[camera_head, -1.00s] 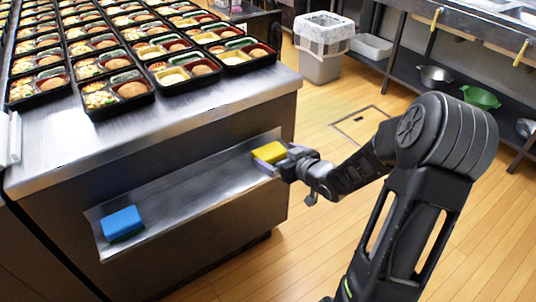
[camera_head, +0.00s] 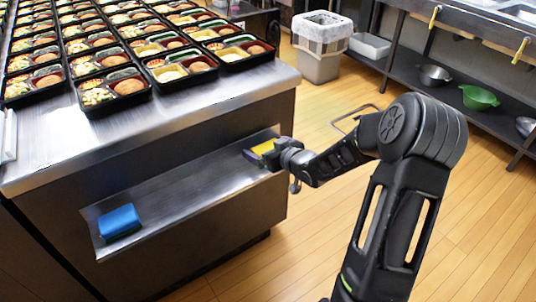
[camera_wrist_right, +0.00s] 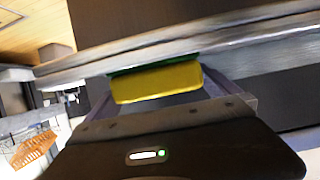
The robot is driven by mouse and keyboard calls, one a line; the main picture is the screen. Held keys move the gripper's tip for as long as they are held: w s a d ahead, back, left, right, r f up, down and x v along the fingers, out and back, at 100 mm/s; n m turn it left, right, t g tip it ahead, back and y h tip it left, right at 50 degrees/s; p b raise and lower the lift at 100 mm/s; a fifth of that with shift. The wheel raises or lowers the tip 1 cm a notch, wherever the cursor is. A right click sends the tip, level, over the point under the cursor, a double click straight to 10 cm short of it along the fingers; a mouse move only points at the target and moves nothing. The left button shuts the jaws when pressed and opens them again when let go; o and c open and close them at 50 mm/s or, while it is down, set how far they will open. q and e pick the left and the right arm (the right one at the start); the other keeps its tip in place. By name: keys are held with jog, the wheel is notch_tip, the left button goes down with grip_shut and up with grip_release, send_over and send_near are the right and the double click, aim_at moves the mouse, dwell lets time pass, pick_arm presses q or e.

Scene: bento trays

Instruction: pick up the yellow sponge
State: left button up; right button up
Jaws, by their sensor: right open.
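The yellow sponge (camera_head: 262,147) lies at the right end of the metal shelf on the front of the counter. My right gripper (camera_head: 266,153) is at the sponge and partly covers it in the head view. In the right wrist view, the yellow sponge (camera_wrist_right: 157,82) with its green layer sits between the two open fingers of my right gripper (camera_wrist_right: 168,92). I cannot tell whether the fingers touch it. My left gripper is not in view.
A blue sponge (camera_head: 120,222) lies at the left end of the metal shelf (camera_head: 185,190). Many bento trays (camera_head: 120,85) cover the countertop (camera_head: 225,100) above. A lined bin (camera_head: 320,62) stands on the floor behind. The shelf between the sponges is clear.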

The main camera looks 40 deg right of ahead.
jog(key=shift+x, duration=0.8)
jog(key=c, duration=1.1)
jog(key=shift+s+r, duration=0.1)
jog(key=shift+r, duration=0.05)
jog(key=shift+c, duration=0.2)
